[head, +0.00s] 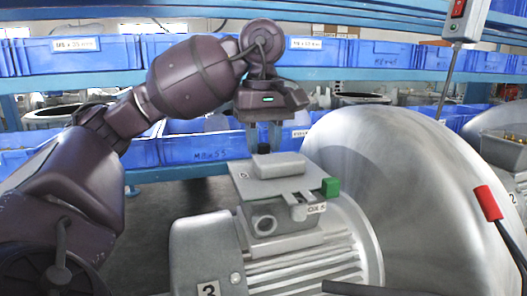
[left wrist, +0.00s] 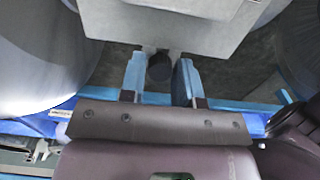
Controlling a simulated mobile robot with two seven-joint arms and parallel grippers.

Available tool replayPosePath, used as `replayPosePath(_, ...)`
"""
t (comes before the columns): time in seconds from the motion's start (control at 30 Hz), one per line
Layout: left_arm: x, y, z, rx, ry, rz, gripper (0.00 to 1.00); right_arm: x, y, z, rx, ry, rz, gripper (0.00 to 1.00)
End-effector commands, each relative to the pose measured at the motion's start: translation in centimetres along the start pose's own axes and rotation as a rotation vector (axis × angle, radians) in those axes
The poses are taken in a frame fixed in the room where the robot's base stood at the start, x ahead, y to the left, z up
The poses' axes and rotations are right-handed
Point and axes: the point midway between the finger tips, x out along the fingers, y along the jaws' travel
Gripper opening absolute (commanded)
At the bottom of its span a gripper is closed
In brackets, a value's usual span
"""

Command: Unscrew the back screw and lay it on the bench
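The back screw (left wrist: 160,67) is a dark round-headed piece at the edge of a grey plate in the left wrist view. My left gripper (left wrist: 160,75) has its two blue fingers on either side of it, with no clear gap, so they look shut on it. In the head view, my left gripper (head: 264,136) points down behind the grey terminal box (head: 280,166) on the motor (head: 300,262). The screw is largely hidden there. The box sits on a flat plate (head: 246,184) with a green block (head: 330,187) at its right corner. My right gripper is not in view.
A large round metal blower housing (head: 400,170) stands right of the motor. A red-ended cable (head: 488,203) hangs in front of it. Blue bins (head: 95,57) fill the racks behind. Dark bench surface (head: 150,235) is bare left of the motor.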

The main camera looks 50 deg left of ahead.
Motion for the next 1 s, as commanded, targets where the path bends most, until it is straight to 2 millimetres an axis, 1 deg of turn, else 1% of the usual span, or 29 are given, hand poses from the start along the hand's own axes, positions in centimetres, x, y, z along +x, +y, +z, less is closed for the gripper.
replayPosePath(0.03, 0.0, 0.0, 0.0, -0.001, 0.000, 0.000, 0.22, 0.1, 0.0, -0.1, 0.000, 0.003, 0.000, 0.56)
replayPosePath(0.17, 0.0, 0.0, 0.0, -0.001, 0.000, 0.000, 0.02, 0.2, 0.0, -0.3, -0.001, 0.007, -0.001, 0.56)
replayPosePath(0.2, 0.0, 0.0, 0.0, -0.001, 0.000, 0.000, 0.00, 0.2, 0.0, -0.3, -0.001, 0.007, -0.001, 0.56)
replayPosePath(0.33, 0.0, 0.0, 0.0, -0.009, 0.000, 0.000, 0.00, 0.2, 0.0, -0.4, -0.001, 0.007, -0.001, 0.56)
replayPosePath(0.43, -0.1, 0.0, 0.0, -0.063, 0.001, 0.000, 0.00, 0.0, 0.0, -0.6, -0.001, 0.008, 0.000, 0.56)
replayPosePath(0.77, -0.2, -0.1, 0.0, -0.393, 0.001, 0.000, 0.00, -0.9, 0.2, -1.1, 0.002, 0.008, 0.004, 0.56)
replayPosePath(1.0, -0.1, -0.1, 0.0, -0.642, 0.000, 0.000, 0.00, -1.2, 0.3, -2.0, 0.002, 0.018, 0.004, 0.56)
